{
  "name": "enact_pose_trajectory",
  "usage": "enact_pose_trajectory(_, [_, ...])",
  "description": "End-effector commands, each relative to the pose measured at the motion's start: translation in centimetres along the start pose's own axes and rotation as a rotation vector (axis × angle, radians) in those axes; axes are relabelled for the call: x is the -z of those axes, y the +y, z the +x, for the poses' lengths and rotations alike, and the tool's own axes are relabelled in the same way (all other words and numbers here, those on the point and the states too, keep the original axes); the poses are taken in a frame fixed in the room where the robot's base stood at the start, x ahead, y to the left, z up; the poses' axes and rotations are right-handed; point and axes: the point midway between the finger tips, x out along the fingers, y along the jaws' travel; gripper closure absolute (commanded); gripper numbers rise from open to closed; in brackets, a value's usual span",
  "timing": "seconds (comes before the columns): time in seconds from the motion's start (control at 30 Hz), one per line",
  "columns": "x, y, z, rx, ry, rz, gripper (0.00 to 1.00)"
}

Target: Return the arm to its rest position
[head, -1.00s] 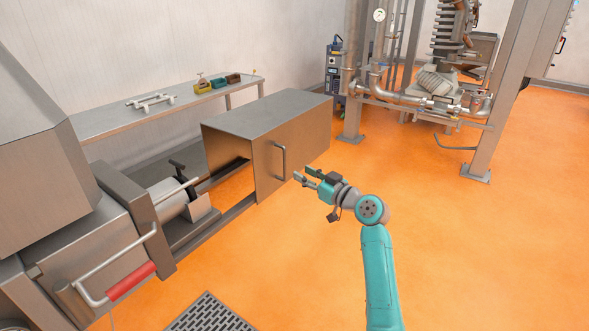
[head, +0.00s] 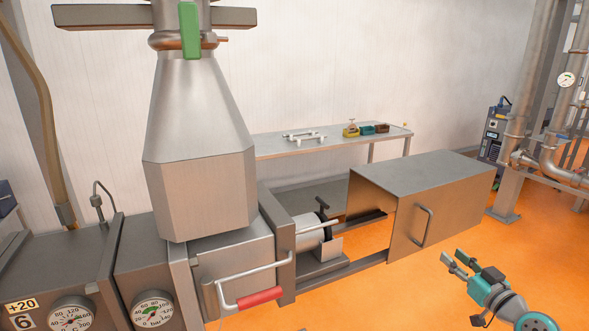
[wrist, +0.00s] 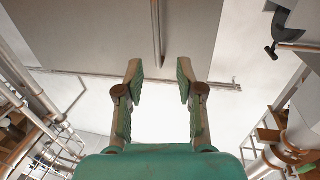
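My gripper (head: 461,262) is at the lower right of the head view, at the end of my teal arm. Its two fingers are spread apart with nothing between them; the wrist view (wrist: 160,95) also shows this gap. The gripper is in front of the steel box-shaped cover (head: 440,215) and apart from its bar handle (head: 423,228). Most of my arm is cut off by the lower right edge of the head view.
A steel machine with a hopper (head: 200,130) and a red-grip handle (head: 260,297) stands at left. A bench (head: 330,146) with small bins is behind. Pipework (head: 545,150) stands at far right. Orange floor (head: 390,300) is open around my arm.

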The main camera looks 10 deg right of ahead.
Motion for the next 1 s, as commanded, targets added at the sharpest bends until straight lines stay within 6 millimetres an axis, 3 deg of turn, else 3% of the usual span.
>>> enact_pose_trajectory(0.27, [-9.5, -6.0, -2.9, -0.079, -0.073, 0.095, 0.63])
enact_pose_trajectory(0.5, [-16.8, -12.0, -7.8, -0.157, -0.136, 0.151, 0.63])
enact_pose_trajectory(0.73, [-21.8, -17.4, -14.1, -0.215, -0.189, 0.172, 0.63])
enact_pose_trajectory(1.0, [-24.7, -22.9, -22.6, -0.255, -0.235, 0.161, 0.63])
